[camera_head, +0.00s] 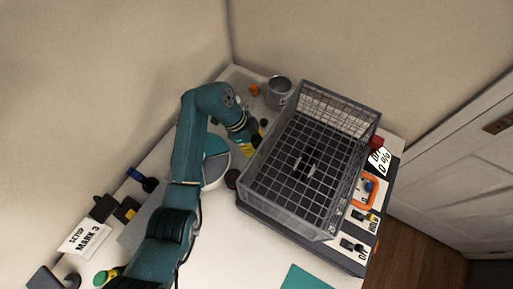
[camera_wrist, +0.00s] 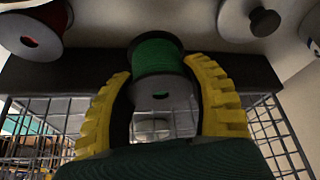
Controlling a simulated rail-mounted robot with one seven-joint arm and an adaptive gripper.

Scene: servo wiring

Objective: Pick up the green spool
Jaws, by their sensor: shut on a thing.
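The green spool (camera_wrist: 158,52), with dark flanges, sits between the yellow fingers of my gripper (camera_wrist: 160,70) in the wrist view. My gripper is shut on it, with a finger on each side. In the head view my gripper (camera_head: 247,146) is low beside the left wall of the grey wire crate, and the green spool cannot be made out there.
The wire crate (camera_head: 246,178) stands close to my gripper's right. A red spool (camera_wrist: 34,28) and a dark knob-like thing (camera_wrist: 264,20) lie nearby. A metal cup (camera_head: 278,92) stands behind. The white table front is mostly clear.

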